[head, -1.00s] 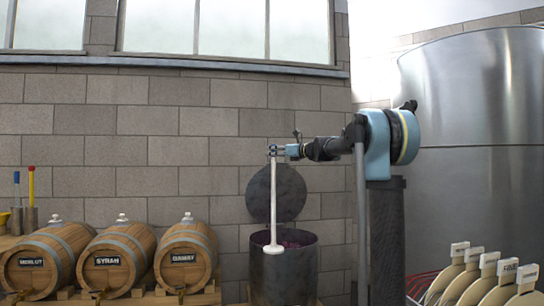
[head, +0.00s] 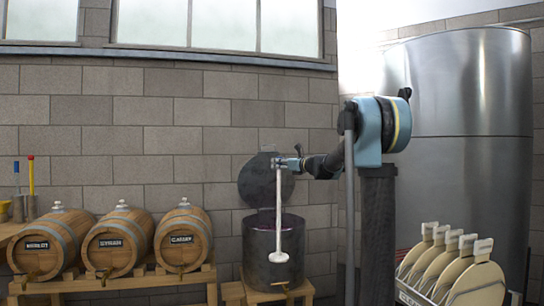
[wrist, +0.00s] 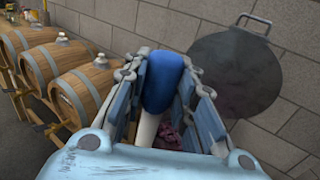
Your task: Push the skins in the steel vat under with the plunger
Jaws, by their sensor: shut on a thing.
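My gripper (head: 288,163) is shut on the plunger (head: 278,205) near the top of its white shaft. The plunger hangs upright, its round white disc (head: 278,257) low in front of the steel vat's near wall in the head view. The steel vat (head: 258,245) stands open on a wooden stand. Its round lid (head: 257,182) leans up behind it against the wall. In the wrist view the plunger's blue grip (wrist: 160,80) sits between the finger pads. A patch of dark red skins (wrist: 168,138) shows beyond the shaft. The plunger's disc is hidden in that view.
Three labelled wooden barrels (head: 183,239) lie on a rack left of the vat. A large steel tank (head: 470,130) stands at the right, with several round pale plates (head: 478,283) in a rack before it. A block wall closes the back.

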